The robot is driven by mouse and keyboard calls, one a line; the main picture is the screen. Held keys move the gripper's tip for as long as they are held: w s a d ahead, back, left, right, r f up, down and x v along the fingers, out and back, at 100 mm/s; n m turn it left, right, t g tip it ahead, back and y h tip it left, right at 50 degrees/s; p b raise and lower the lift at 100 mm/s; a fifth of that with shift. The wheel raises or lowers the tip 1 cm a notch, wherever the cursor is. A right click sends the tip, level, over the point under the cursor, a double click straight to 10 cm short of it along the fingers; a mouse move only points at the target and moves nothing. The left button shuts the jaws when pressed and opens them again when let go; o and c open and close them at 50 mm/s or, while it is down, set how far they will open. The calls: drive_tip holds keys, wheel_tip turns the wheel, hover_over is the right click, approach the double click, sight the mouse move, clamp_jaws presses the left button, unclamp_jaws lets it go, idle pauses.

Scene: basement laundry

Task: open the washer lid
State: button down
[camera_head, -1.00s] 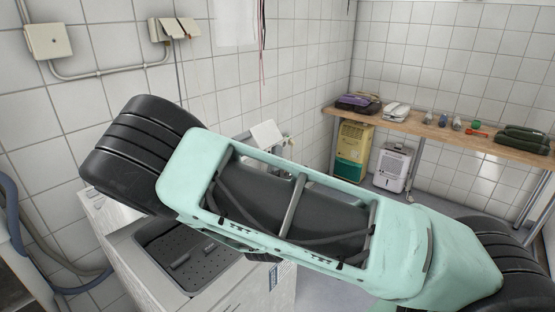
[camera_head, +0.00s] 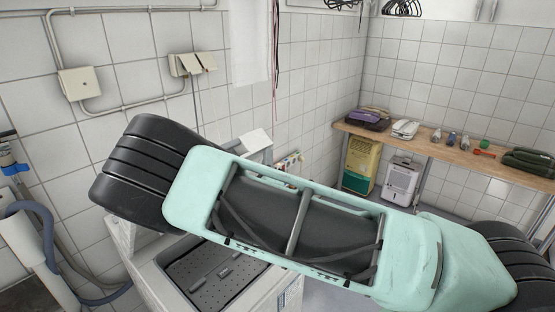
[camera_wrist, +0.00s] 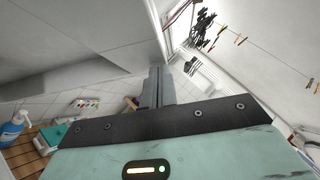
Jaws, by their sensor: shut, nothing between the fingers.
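A white box-like appliance (camera_head: 165,284), which looks like the washer, stands below my arm in the head view. A dark grey recessed panel with small holes (camera_head: 205,287) shows in its top. My arm hides the rest of the top, and I cannot make out the lid or its position for sure. My gripper (camera_wrist: 157,88) shows in the wrist view with its grey fingers shut and empty. A large pale flat surface (camera_wrist: 85,35) lies to its left there; I cannot tell whether they touch. My gripper is hidden in the head view.
A wooden bench (camera_head: 455,153) with several items runs along the right wall. A yellow-green unit (camera_head: 358,165) and a white unit (camera_head: 399,183) stand under it. Hoses (camera_head: 45,235) hang at the left. A bottle (camera_wrist: 14,128) stands at lower left in the wrist view.

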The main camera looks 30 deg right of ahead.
drive_tip(key=shift+n+y, duration=0.6)
drive_tip(key=shift+n, duration=0.3)
drive_tip(key=w+r+p, duration=0.1)
drive_tip(key=w+r, duration=0.1)
drive_tip(key=w+a+r+p, duration=0.1)
drive_tip(key=w+r+p, duration=0.1)
drive_tip(key=w+a+r+p, duration=0.1)
drive_tip(key=w+r+p, duration=0.1)
drive_tip(key=w+r, duration=0.1)
drive_tip(key=shift+a, duration=0.15)
drive_tip(key=w+a+r, duration=0.2)
drive_tip(key=w, duration=0.4)
drive_tip(key=w+a+r, duration=0.1)
drive_tip(key=w+r, duration=0.2)
drive_tip(key=w, duration=0.2)
drive_tip(key=shift+w+a+g, duration=0.3)
drive_tip(key=shift+w+a, duration=0.1)
drive_tip(key=shift+r, duration=0.1)
